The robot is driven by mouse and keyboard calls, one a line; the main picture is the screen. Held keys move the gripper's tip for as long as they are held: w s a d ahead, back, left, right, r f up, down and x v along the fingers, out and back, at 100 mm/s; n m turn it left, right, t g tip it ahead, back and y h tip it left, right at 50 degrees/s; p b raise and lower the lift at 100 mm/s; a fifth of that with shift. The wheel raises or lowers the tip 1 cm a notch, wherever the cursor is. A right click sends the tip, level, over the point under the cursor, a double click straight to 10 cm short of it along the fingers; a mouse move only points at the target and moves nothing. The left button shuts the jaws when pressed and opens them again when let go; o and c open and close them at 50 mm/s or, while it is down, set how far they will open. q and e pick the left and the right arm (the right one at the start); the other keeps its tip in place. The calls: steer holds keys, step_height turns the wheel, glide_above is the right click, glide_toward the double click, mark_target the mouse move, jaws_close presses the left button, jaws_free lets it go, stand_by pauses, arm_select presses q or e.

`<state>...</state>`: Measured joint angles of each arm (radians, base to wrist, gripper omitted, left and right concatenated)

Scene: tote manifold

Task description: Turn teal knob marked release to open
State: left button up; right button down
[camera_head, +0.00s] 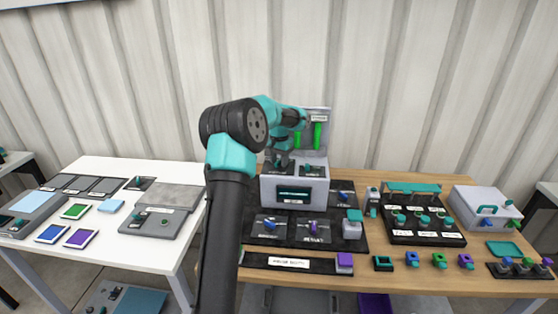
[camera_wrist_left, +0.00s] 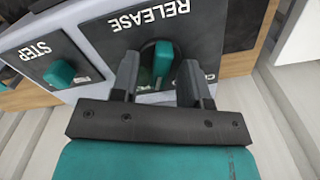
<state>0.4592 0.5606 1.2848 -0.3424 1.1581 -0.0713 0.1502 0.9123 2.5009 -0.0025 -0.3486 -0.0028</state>
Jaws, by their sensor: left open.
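The teal release knob (camera_wrist_left: 163,62) sits on a dark plate with an upside-down RELEASE label in the left wrist view. Its handle lies roughly along the picture's vertical. My left gripper (camera_wrist_left: 159,70) is open, with one dark finger on each side of the knob; whether either finger touches it I cannot tell. In the head view my left gripper (camera_head: 282,160) is at the top of the grey machine (camera_head: 268,190) and hides the release knob. My right gripper is not in view.
A second teal knob marked STEP (camera_wrist_left: 60,72) is close beside the left finger. Green cylinders (camera_head: 317,135) stand at the machine's back panel. The wooden table (camera_head: 420,285) holds other panels, with a grey box (camera_head: 480,207) at right. A white table (camera_head: 150,250) is at left.

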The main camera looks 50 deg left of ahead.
mark_target(279, 160)
arm_select(q)
jaws_close()
steer(key=shift+m, duration=1.1)
jaws_free()
steer(key=shift+r, duration=0.1)
step_height(279, 160, up, 17)
steer(key=shift+r, duration=0.15)
